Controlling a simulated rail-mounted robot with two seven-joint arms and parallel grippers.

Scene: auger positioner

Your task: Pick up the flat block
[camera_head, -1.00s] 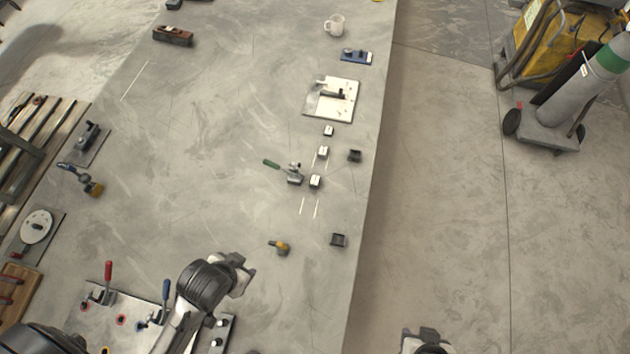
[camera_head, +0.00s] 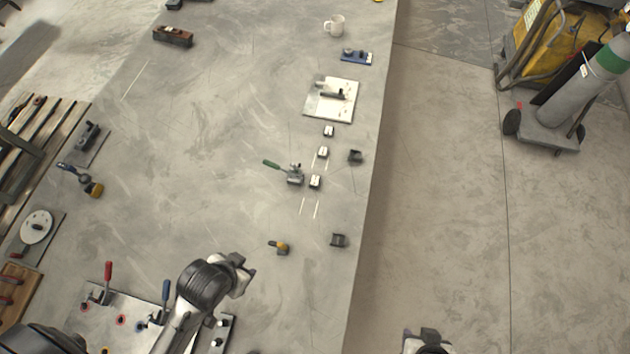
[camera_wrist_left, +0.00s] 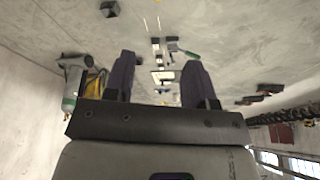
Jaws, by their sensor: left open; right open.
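Several small pale-topped blocks stand in a row on the table, the nearest one (camera_head: 315,181) beside a green-handled clamp (camera_head: 294,174). Two dark blocks lie to their right, one (camera_head: 355,156) farther and one (camera_head: 339,240) nearer; I cannot tell which piece is the flat block. The nearer dark block also shows in the left wrist view (camera_wrist_left: 110,8). My left gripper (camera_head: 243,274) is over the table's near part, short of the blocks. Its two fingers (camera_wrist_left: 158,78) are apart with nothing between them. My right gripper (camera_head: 428,335) is open beyond the table's right edge, partly cut off.
A plate with red and blue levers (camera_head: 125,316) lies below my left arm. A small yellow-and-dark part (camera_head: 279,247) lies ahead of the left gripper. A white plate (camera_head: 332,100), blue piece (camera_head: 356,57) and mug (camera_head: 335,26) are farther away.

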